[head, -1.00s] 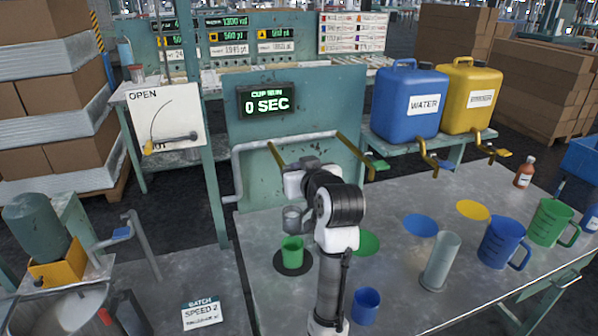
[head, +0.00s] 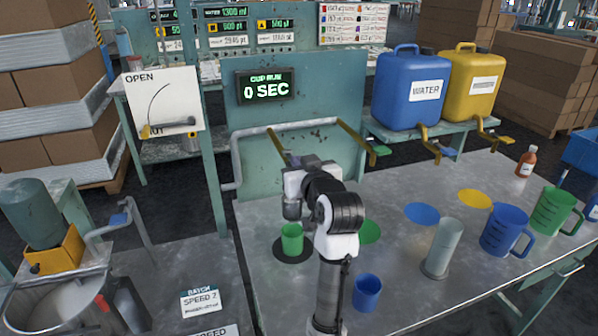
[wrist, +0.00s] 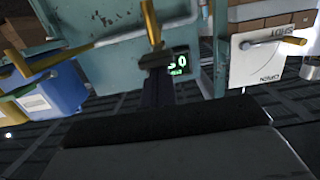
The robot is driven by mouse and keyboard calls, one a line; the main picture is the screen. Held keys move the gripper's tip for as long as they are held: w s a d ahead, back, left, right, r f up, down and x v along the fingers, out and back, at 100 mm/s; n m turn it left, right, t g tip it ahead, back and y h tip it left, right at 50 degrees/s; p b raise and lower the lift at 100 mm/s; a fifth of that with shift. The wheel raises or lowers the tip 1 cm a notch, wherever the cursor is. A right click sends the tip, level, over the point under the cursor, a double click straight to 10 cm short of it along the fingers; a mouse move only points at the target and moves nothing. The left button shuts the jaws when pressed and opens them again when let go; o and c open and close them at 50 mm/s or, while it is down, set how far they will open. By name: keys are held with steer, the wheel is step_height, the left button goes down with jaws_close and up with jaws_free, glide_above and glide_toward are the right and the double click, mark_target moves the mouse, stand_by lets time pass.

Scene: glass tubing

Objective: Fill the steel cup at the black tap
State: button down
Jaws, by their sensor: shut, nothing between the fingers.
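A tall grey metal cylinder (head: 443,249), the only clearly steel-looking vessel, stands upright on the bench, right of my arm. A green cup (head: 291,239) stands on a black disc (head: 290,256) left of my arm. My gripper (wrist: 157,92) is shut and empty, up at the tap pipe; my arm mostly hides it in the head view. In the wrist view its dark fingers point at a black block (wrist: 155,60) on a brass tap (wrist: 150,22), apparently the black tap's handle. I cannot tell whether they touch.
A green-handled tap (head: 376,150) is to the right. Blue (head: 410,95) and yellow (head: 470,90) canisters stand behind. A small blue cup (head: 367,293), blue jug (head: 505,230) and green jug (head: 556,211) stand on the bench. The timer (head: 265,87) reads 0 SEC.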

step_height(320, 180, down, 3)
steer(key=t+b, duration=0.1)
steer(key=b, duration=0.3)
steer(key=shift+s+d+r+y, duration=0.1)
steer(key=shift+s+y, duration=0.05)
steer(key=shift+y, duration=0.15)
steer(key=shift+r, duration=0.1)
